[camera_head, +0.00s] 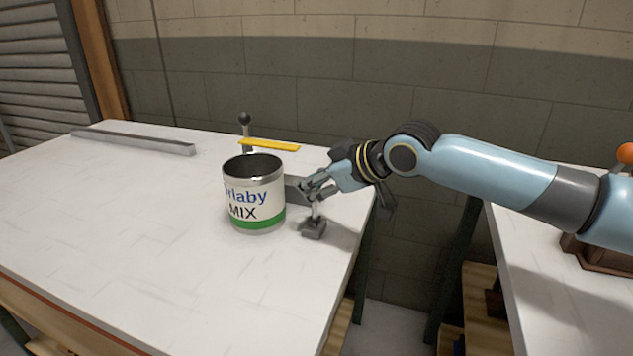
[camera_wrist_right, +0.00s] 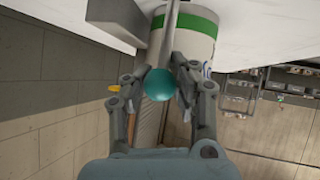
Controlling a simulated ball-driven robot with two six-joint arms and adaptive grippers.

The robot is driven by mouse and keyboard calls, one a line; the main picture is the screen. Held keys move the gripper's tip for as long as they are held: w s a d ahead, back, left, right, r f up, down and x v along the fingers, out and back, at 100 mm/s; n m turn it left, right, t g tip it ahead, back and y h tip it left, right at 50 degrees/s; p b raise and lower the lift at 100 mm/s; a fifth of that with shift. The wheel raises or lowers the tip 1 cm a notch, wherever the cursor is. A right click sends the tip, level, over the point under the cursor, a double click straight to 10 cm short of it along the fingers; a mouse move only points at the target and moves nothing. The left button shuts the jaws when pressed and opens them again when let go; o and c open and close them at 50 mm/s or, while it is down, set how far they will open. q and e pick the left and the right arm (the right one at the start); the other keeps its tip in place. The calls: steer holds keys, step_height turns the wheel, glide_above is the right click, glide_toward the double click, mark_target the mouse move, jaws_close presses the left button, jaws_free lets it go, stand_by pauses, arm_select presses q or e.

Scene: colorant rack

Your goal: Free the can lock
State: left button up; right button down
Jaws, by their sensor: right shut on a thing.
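A can (camera_head: 254,205) with a white label, green band and open top stands on the white table; its lower part shows in the right wrist view (camera_wrist_right: 190,40). Right beside it is the can lock (camera_head: 313,229), a small grey base with a thin upright lever. My right gripper (camera_head: 314,187) reaches in from the right and is shut on the lever's teal ball knob (camera_wrist_right: 159,84). The knob sits between the fingertips in the right wrist view. The gripper hides the lever's top in the head view. My left gripper is not in view.
Behind the can are a yellow bar (camera_head: 270,145) and a post with a dark ball (camera_head: 244,119). A grey metal rail (camera_head: 135,142) lies at the back left. A second table (camera_head: 555,310) stands at right, across a gap. The table's left and front are clear.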

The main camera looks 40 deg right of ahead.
stand_by(0.3)
steer(key=c, duration=1.1)
jaws_free()
steer(key=shift+s+r, duration=0.1)
steer(key=shift+s, duration=0.05)
steer(key=shift+o, duration=0.6)
steer(key=a+v, duration=0.1)
steer(key=v, duration=0.6)
steer(key=shift+d, duration=0.5)
steer(key=shift+s+r, duration=0.1)
steer(key=shift+s, duration=0.05)
